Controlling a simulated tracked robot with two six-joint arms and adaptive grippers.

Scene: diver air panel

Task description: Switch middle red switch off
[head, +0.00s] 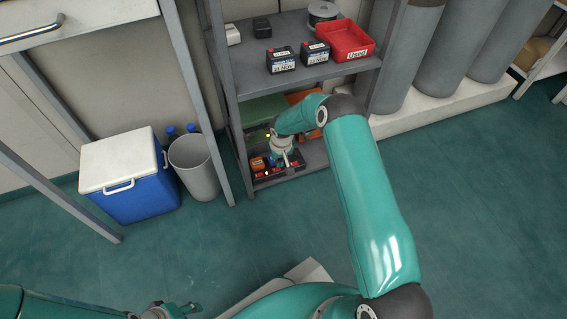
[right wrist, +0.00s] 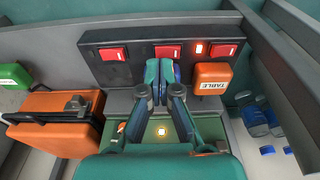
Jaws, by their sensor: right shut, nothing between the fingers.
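A black panel (right wrist: 95,72) in the right wrist view carries three red switches in a row. The middle red switch (right wrist: 167,52) sits between the left switch (right wrist: 113,54) and the right switch (right wrist: 223,50). An orange-white light (right wrist: 198,47) glows between the middle and right switches. My right gripper (right wrist: 162,75) is shut and empty, its tips just below the middle switch in the picture. I cannot tell if they touch the panel. In the head view the right gripper (head: 284,158) is at the low shelf. My left gripper (head: 172,312) is partly cut off at the bottom edge.
An orange plug block marked TABLE (right wrist: 212,77) is at the panel's right. An orange box (right wrist: 60,115) and a green block (right wrist: 13,74) are at left. The upper shelf (head: 250,80) holds batteries and a red tray (head: 345,40). A blue cooler (head: 138,198) and a bin (head: 194,166) stand left.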

